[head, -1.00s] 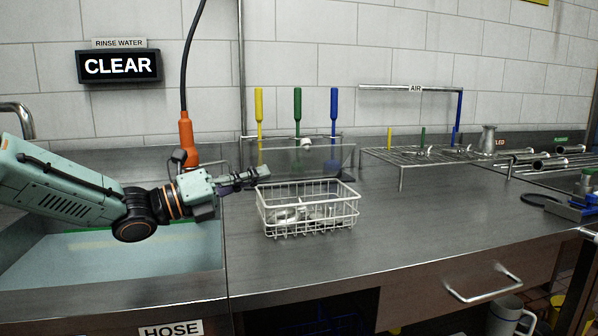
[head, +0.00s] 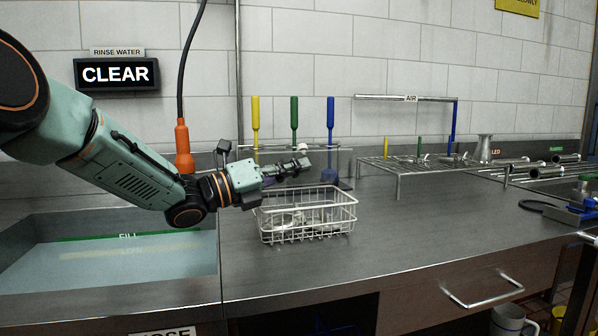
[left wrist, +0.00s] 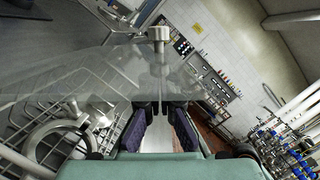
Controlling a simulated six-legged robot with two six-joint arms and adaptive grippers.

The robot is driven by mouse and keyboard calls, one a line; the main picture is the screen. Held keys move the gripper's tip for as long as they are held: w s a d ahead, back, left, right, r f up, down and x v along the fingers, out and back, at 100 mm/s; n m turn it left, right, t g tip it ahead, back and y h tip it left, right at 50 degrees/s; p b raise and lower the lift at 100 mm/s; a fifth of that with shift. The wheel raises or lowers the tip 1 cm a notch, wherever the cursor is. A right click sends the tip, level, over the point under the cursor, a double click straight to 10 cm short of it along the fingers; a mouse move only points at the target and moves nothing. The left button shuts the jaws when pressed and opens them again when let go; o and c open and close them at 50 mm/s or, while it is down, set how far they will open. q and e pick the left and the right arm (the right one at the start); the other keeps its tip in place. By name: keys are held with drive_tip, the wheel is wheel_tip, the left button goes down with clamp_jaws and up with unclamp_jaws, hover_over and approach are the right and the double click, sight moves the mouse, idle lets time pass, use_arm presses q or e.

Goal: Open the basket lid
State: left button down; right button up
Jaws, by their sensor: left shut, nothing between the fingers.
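The white wire basket (head: 306,217) stands on the steel counter with metal parts inside. Its top is uncovered. The clear lid (head: 320,167) stands raised along the basket's back side, with a pale knob (head: 303,148) near its upper edge. My left gripper (head: 306,164) is shut and empty, above the basket and in front of the lid. In the left wrist view the clear lid (left wrist: 100,75) and its knob (left wrist: 159,34) are just beyond my fingertips; I cannot tell whether they touch. My right gripper is not in view.
A water-filled sink (head: 120,265) lies left of the basket. An orange hose fitting (head: 183,146) hangs behind my left arm. Yellow, green and blue-handled tools (head: 330,115) stand behind the lid. A wire rack (head: 410,165) is at right. The counter right of the basket is clear.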

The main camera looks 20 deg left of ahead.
use_arm(q)
drive_tip(key=shift+w+d+r, duration=0.1)
drive_tip(key=shift+d+r, duration=0.05)
drive_tip(key=shift+d, duration=0.15)
drive_tip(key=shift+w+a, duration=0.1)
drive_tip(key=shift+w, duration=0.05)
